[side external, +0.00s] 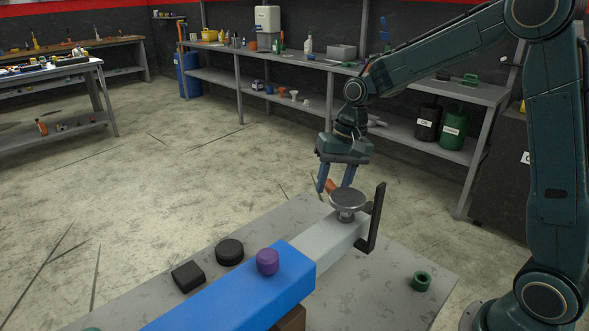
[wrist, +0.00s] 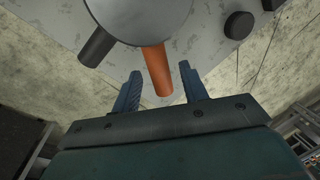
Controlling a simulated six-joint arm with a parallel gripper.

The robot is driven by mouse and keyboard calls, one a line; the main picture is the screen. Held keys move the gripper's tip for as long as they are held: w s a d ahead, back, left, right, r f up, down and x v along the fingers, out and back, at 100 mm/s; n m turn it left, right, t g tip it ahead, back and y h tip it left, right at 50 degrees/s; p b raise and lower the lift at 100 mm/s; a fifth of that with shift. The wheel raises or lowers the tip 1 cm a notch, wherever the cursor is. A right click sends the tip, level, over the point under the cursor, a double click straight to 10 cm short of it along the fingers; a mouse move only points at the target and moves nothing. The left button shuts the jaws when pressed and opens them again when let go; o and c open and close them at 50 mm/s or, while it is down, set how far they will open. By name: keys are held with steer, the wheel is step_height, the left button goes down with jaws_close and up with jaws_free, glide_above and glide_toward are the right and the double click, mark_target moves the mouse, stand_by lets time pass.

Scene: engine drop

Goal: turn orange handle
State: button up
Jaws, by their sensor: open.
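The orange handle (wrist: 158,70) sticks out from under a round grey disc (wrist: 140,12) in the wrist view. In the side view only a small part of the handle (side external: 331,186) shows beside the grey disc (side external: 348,200), partly behind my gripper. My gripper (side external: 336,184) points down at the far side of the disc. In the wrist view its two blue fingers (wrist: 160,72) are open, with the orange handle between them in the picture. No contact shows, and I cannot tell how deep the handle sits between the fingers.
A dark round bar (wrist: 97,47) lies left of the handle. A black upright plate (side external: 376,218) stands beside the disc. The blue block (side external: 240,292) carries a purple knob (side external: 267,261). A black knob (side external: 230,251), black cube (side external: 188,276) and green ring (side external: 421,281) sit on the table (side external: 400,305).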

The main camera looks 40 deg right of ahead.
jaws_close()
steer(key=shift+w, duration=0.1)
steer(key=shift+w+a+n+g, duration=0.25)
steer(key=shift+a+n, duration=0.6)
steer(key=shift+n, duration=0.45)
steer(key=shift+w+a+n+g, duration=0.15)
steer(key=shift+a+n+g, duration=0.15)
steer(key=shift+a+n, duration=0.8)
steer(key=shift+w+a+n+g, duration=0.25)
steer(key=shift+a+n, duration=0.4)
steer(key=shift+n, duration=0.85)
jaws_free()
steer(key=shift+r, duration=0.15)
